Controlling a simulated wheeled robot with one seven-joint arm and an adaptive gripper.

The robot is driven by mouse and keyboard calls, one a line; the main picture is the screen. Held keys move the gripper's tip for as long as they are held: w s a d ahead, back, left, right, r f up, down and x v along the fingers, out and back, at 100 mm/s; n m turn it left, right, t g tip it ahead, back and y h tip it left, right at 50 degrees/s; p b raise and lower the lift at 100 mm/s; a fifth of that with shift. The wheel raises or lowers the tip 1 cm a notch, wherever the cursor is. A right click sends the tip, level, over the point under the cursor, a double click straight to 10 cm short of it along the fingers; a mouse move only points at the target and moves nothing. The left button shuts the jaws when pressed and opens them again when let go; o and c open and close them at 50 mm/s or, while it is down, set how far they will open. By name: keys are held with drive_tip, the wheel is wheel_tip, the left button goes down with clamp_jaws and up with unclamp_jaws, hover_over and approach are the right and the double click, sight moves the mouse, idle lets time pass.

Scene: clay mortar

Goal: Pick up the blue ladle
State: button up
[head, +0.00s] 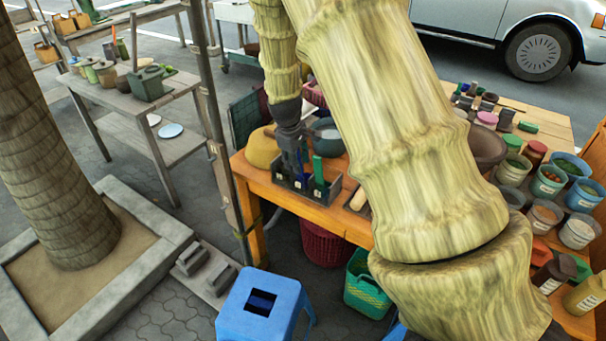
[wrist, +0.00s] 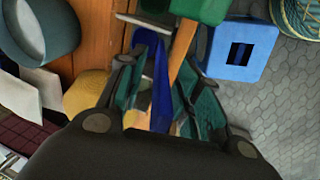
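The blue ladle's long dark-blue handle (wrist: 160,88) shows in the wrist view, running between my gripper's two fingers. My gripper (wrist: 157,78) is open around it, with the fingers apart on either side. A wooden handle (wrist: 182,48) stands close to the right of the blue one. In the head view, my gripper (head: 293,150) points down over a dark divided holder (head: 304,192) on the orange table. The ladle's lower end is hidden, and the head view does not show clearly how the fingers sit on it.
A green-handled tool (head: 318,170) stands in the holder. A yellow woven dome (head: 262,150) and a grey-blue bowl (head: 327,140) are close behind. Jars and bowls crowd the table's right side. A blue stool (head: 262,300) stands on the paving in front.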

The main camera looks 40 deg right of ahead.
clamp_jaws()
drive_tip(key=shift+r, duration=0.15)
drive_tip(key=v, duration=0.3)
drive_tip(key=d+b+v, duration=0.1)
drive_tip(key=v, duration=0.2)
drive_tip(key=d+b+v, duration=0.1)
drive_tip(key=v, duration=0.2)
drive_tip(key=shift+w+a+r, duration=0.1)
drive_tip(key=shift+w+r, duration=0.3)
drive_tip(key=shift+r, duration=0.05)
drive_tip(key=c, duration=0.6)
unclamp_jaws()
clamp_jaws()
